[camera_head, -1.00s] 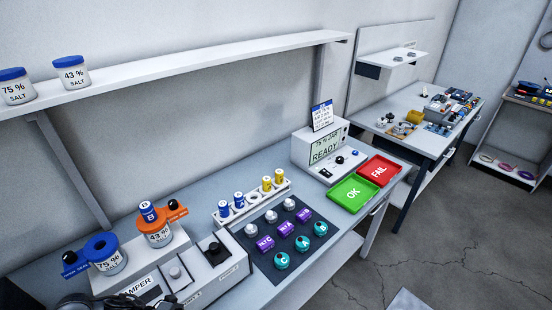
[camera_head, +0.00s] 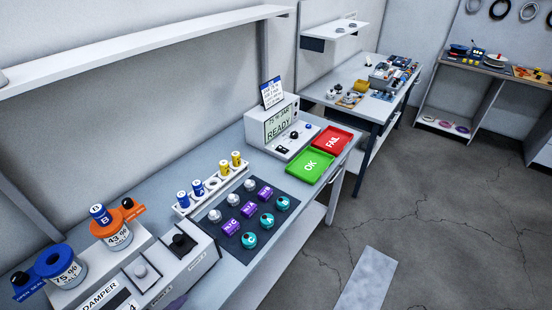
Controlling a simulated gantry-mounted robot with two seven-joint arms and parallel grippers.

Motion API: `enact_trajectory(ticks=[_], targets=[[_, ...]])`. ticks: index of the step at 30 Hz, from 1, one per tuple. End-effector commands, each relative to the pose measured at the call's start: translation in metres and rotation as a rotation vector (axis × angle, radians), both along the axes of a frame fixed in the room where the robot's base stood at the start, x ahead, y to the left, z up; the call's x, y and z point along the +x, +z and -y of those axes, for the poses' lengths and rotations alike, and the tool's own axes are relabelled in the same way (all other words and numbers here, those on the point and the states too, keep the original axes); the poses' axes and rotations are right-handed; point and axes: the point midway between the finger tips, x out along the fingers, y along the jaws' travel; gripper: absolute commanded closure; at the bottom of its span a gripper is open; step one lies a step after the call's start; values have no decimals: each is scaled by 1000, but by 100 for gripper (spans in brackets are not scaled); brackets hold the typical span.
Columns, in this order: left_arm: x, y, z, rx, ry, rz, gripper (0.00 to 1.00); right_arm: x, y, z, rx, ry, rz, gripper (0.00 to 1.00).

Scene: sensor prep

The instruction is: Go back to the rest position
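Neither of my grippers shows in the head view now. The workbench (camera_head: 262,292) carries the damper station (camera_head: 158,292) at the lower left. A 75 % salt jar (camera_head: 67,275) with a blue ring and a 43 % salt jar (camera_head: 119,238) with an orange ring stand there. A blue-topped vial labelled B (camera_head: 100,215) is upright at the orange ring. A dark mat (camera_head: 224,243) holds rows of silver, purple and teal parts. A white rack (camera_head: 211,196) behind it holds blue and yellow vials. The tester (camera_head: 283,124) displays "75 % JAR" and "READY".
A green OK tray (camera_head: 310,166) and a red FAIL tray (camera_head: 332,140) lie at the bench's right end, both looking empty. A long white shelf (camera_head: 140,50) runs above. A second table (camera_head: 338,103) with assorted parts stands beyond. Open concrete floor (camera_head: 400,210) lies to the right.

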Motion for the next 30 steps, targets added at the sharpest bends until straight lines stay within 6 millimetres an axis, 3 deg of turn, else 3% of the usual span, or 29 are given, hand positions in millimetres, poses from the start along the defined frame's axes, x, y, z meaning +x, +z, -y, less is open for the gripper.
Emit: enact_trajectory(ticks=[6,16,30], targets=[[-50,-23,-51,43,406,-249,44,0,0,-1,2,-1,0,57],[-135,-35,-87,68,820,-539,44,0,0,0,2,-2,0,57],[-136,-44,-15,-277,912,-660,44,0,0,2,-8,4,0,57]])
